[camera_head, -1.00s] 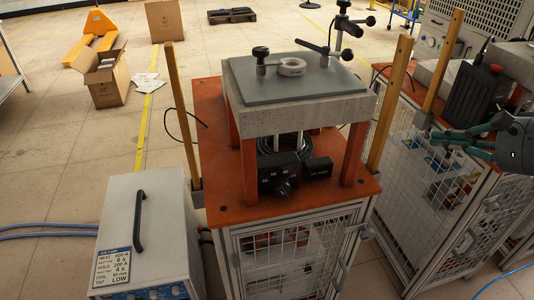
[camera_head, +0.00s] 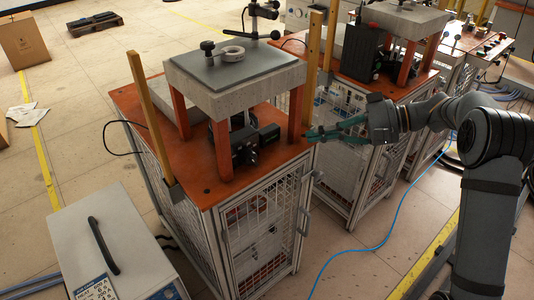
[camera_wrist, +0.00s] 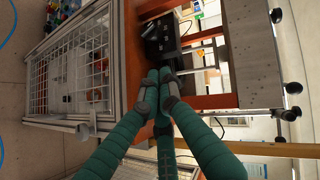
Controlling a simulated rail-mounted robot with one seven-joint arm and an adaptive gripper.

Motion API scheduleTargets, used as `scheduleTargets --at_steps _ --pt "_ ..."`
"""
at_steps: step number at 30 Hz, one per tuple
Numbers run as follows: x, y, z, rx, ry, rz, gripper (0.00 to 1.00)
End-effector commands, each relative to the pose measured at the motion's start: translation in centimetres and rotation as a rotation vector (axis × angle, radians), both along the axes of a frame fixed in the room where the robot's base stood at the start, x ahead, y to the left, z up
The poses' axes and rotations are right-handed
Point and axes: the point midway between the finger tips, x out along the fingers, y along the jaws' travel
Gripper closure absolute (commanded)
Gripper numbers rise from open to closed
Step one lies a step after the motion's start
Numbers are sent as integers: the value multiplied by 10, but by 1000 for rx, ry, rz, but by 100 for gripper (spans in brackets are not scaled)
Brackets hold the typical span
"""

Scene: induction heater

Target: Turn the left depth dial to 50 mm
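The dial (camera_head: 251,157) is a dark round knob on the front of a black block (camera_head: 222,143). The block sits on the orange tabletop (camera_head: 200,190) under a grey slab. I cannot read its scale. My gripper (camera_head: 310,136) has green fingers and is just right of the tabletop's front right corner, apart from the dial. In the wrist view, the fingertips (camera_wrist: 159,88) meet with nothing visible between them. The black block (camera_wrist: 157,38) shows beyond them, turned sideways.
The grey slab (camera_head: 235,93) stands on orange legs, with one leg (camera_head: 296,112) between my gripper and the block's right side. A wooden post (camera_head: 311,62) rises behind my gripper. A second similar bench (camera_head: 350,82) is at right. A grey cabinet (camera_head: 75,240) is at lower left.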

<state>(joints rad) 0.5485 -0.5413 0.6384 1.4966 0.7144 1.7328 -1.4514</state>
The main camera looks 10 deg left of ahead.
Motion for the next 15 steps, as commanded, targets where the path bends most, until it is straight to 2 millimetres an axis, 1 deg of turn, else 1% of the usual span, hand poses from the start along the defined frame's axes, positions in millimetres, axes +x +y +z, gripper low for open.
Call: scheduleTargets --at_steps 5,15 --pt "-3 22 -8 -2 -1 5 100" --pt "-6 88 -32 -1 0 4 100"
